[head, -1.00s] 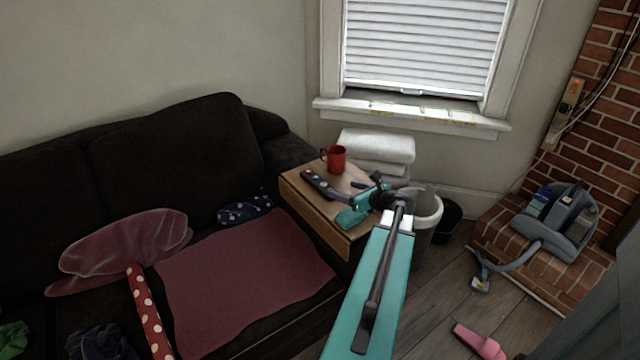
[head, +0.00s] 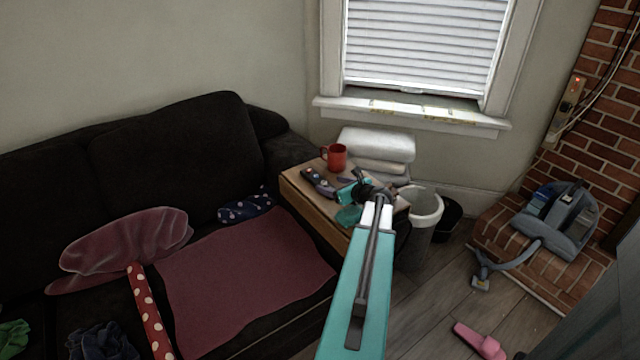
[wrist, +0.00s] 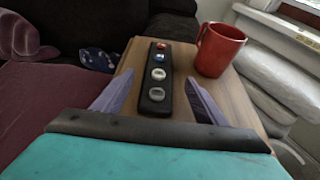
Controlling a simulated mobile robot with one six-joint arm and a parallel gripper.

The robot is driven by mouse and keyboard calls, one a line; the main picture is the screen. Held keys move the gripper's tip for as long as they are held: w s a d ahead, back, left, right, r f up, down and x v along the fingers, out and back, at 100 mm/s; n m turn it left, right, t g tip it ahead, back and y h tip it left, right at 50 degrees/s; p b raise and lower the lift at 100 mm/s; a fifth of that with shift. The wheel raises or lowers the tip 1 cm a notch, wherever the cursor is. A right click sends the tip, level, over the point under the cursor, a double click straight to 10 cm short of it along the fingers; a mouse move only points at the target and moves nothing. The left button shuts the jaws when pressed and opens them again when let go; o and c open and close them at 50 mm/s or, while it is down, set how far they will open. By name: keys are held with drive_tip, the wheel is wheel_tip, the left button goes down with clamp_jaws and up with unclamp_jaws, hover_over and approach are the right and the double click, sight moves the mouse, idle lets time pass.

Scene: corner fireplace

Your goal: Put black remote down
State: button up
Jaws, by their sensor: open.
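The black remote (wrist: 157,82) lies on the small wooden side table (wrist: 226,98), with several round buttons facing up. In the wrist view my gripper (wrist: 153,100) is open, with one purple finger on each side of the remote's near part and a gap visible on both sides. In the head view the remote (head: 315,180) is on the table's left part, and my gripper (head: 338,190) is low at its near end. Whether the fingers touch the tabletop cannot be told.
A red mug (head: 334,157) stands on the table behind the remote. Folded white towels (head: 377,145) are stacked beyond it, under the window sill. A dark sofa (head: 170,150) is at left. A white-rimmed bin (head: 426,222) stands right of the table.

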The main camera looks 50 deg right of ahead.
sight(324, 183)
idle(0.3)
drive_tip(key=shift+x, duration=2.65)
drive_tip(key=shift+a+f, duration=0.1)
drive_tip(key=c, duration=1.3)
drive_tip(key=shift+c, duration=0.2)
wheel_tip(324, 183, up, 10)
drive_tip(key=shift+r+p, duration=0.1)
drive_tip(key=shift+p, duration=0.3)
